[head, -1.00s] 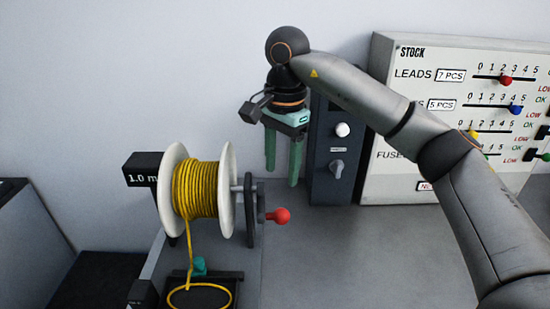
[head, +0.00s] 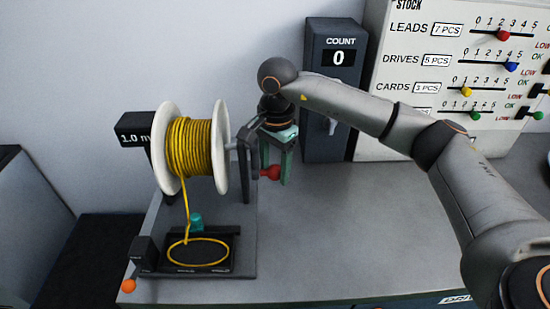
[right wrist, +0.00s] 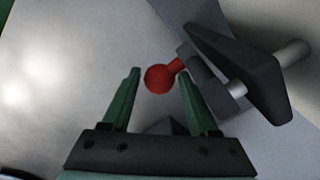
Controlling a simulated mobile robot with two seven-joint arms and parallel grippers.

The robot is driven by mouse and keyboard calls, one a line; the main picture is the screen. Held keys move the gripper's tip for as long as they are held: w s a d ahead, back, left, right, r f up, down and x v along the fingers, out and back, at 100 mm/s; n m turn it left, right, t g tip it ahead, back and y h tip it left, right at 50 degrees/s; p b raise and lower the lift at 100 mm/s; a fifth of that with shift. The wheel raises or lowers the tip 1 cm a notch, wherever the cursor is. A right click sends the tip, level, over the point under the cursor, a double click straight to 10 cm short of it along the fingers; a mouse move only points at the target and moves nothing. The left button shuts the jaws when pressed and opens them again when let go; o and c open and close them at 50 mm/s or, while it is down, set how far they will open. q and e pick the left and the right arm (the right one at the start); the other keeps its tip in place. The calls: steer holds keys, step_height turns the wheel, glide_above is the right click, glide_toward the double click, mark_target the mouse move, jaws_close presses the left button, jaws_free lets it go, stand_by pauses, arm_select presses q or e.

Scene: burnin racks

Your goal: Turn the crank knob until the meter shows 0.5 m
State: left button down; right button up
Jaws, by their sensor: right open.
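The red crank knob (head: 270,172) sticks out to the right of the spool's crank arm; it also shows in the right wrist view (right wrist: 159,79). The meter (head: 134,138) at the left of the spool reads 1.0 m. The spool (head: 192,147) carries yellow cord that runs down to a loop on the black plate. My right gripper (head: 275,178) points down at the knob. In the right wrist view its green fingers (right wrist: 158,85) are apart, with the knob between and just beyond their tips, apparently not gripped. My left gripper is not in view.
A dark box with a COUNT display reading 0 (head: 339,58) stands behind my right arm. The white STOCK panel (head: 440,75) with colored sliders is at the back right. The grey bench (head: 350,235) is clear in front.

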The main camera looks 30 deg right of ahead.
jaws_close()
steer(key=shift+w+d, duration=0.3)
steer(key=shift+w, duration=0.35)
steer(key=shift+w+d, duration=0.3)
steer(key=shift+w, duration=0.3)
steer(key=shift+w+d+r+p, duration=0.15)
steer(key=shift+w+d+r, duration=0.1)
steer(key=shift+w, duration=0.35)
steer(key=shift+w+d+r+p, duration=0.15)
steer(key=shift+w+d+r, duration=0.1)
steer(key=shift+w, duration=0.3)
